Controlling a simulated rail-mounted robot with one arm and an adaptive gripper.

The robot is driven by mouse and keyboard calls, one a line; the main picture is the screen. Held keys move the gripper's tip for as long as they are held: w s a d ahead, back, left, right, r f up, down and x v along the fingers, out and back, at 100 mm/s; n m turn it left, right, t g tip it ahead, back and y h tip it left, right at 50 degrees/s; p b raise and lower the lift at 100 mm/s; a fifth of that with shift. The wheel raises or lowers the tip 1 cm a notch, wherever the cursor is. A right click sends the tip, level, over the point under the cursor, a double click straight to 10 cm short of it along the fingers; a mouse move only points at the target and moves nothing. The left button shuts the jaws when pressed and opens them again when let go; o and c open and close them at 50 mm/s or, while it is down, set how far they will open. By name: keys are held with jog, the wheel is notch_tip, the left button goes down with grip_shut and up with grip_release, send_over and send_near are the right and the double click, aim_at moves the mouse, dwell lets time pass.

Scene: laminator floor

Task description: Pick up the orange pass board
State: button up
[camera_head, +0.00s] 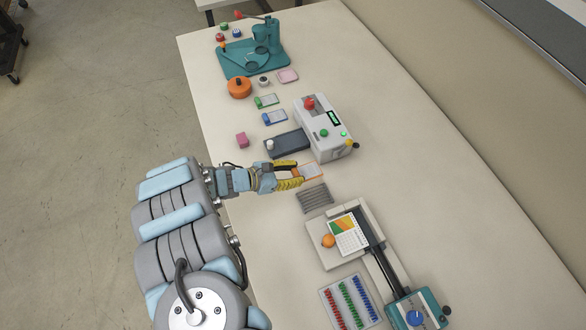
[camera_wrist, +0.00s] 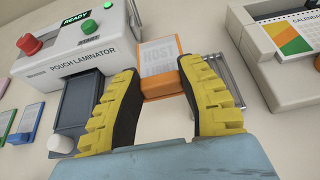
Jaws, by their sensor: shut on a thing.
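The orange pass board (camera_head: 312,172) has an orange rim and a pale face. In the wrist view the board (camera_wrist: 160,55) shows the word HOST and sits between the two yellow fingertips. My gripper (camera_head: 297,174) is shut on it, reaching from the left of the table; its fingers (camera_wrist: 158,75) flank the board's sides. Whether the board touches the table or is raised is hard to tell. Its near end is between the fingers.
The pouch laminator (camera_head: 324,132) with its dark tray (camera_head: 287,143) stands just behind the board. A wire rack (camera_head: 315,197) lies close in front. The paper trimmer (camera_head: 325,252) is further forward. Green (camera_head: 266,101) and blue (camera_head: 275,117) boards lie beyond the tray. The right side is clear.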

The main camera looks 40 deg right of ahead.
jog(key=s+a+r+p, duration=0.5)
jog(key=s+p, duration=0.3)
dwell(0.6)
